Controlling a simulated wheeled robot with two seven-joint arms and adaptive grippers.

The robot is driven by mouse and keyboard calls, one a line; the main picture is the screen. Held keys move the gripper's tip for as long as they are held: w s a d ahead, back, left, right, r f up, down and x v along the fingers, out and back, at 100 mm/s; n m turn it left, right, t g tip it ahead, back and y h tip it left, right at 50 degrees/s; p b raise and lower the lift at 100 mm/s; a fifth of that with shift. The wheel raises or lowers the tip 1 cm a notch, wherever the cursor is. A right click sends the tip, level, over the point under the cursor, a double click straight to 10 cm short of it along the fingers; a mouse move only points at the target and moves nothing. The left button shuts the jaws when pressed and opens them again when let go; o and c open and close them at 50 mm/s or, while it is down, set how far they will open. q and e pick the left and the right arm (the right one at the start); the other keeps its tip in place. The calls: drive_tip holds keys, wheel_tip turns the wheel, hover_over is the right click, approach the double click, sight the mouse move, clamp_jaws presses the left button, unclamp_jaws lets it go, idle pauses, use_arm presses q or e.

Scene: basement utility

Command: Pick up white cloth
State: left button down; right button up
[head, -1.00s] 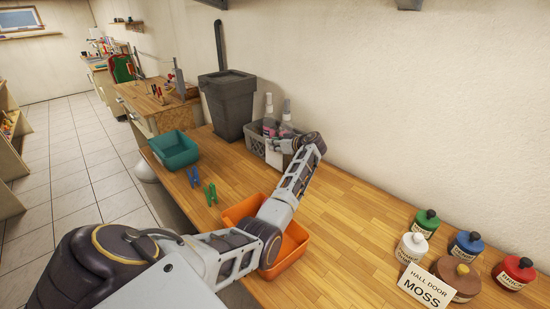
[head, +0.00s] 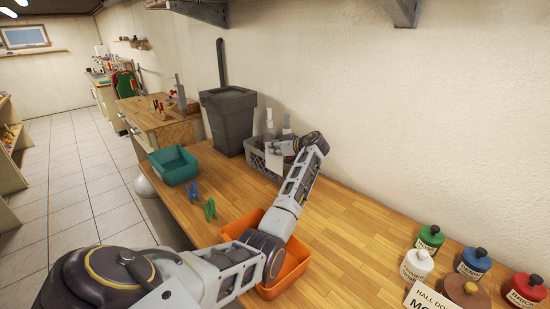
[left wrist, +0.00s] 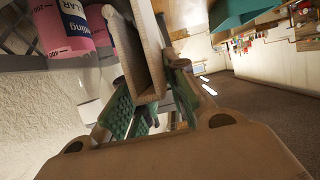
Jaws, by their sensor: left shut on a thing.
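The white cloth (head: 273,159) shows as a small pale patch at the front of the grey basket (head: 254,155), just under my left gripper (head: 300,146). In the left wrist view a pale folded piece (left wrist: 145,45), which looks like the cloth, sits between the green-padded fingers of my left gripper (left wrist: 152,95). The fingers are shut on it. In the head view my gripper hides part of the cloth and basket, and the fingertips are hard to make out. My right gripper is not in view.
Bottles (head: 269,122) stand in the basket, with pink ones (left wrist: 65,30) close to the gripper. A dark bin (head: 228,120) is behind. An orange tray (head: 291,271) lies under my arm. A teal tray (head: 174,167), clips (head: 209,209) and paint bottles (head: 473,262) share the bench.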

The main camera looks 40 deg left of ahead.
use_arm(q)
wheel_tip(320, 180, up, 12)
drive_tip(key=b, duration=0.2)
drive_tip(key=shift+r, duration=0.2)
idle(0.6)
